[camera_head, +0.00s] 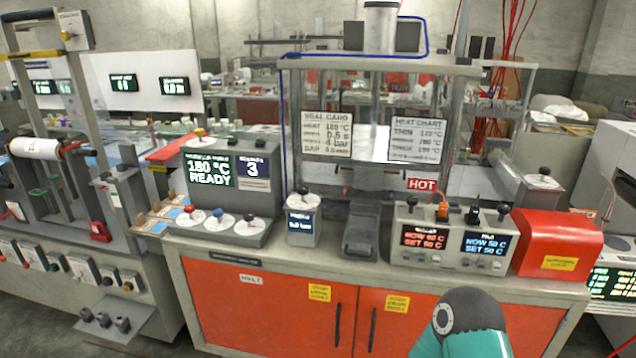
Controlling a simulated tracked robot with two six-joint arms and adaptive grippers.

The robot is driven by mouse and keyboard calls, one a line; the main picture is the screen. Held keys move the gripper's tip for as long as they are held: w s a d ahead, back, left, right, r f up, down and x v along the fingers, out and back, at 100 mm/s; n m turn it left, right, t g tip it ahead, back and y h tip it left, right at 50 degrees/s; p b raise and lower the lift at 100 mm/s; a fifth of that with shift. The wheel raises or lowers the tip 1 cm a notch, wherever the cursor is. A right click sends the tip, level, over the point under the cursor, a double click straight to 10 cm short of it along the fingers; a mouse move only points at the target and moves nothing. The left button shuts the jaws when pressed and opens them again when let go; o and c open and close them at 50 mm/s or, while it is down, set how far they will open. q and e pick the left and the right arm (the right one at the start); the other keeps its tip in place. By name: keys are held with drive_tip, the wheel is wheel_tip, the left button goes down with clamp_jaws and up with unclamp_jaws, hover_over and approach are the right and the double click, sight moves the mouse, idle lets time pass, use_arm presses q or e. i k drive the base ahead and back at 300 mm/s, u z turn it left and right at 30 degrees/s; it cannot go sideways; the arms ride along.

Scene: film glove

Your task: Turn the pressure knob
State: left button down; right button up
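A small grey box (304,227) with a dark display stands on the bench top, left of the middle. Its display (301,223) seems to read a pressure, but the digits are too small to be sure. A small dark knob (303,191) sits on the box's upper face and looks like the pressure knob. Nothing touches it. Neither of my grippers shows. Only a teal and dark grey link of my own arm is in view at the bottom, right of the middle, well apart from the box.
A console (226,185) reading 180 °C READY, with several dials, stands left of the box. Right are a grey press block (361,232), a two-display heater unit (451,237) beside a HOT sign (422,184), and a red cover (556,241). A clear-walled frame rises behind.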

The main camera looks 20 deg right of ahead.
sight(303, 189)
drive_tip(key=i, duration=0.9)
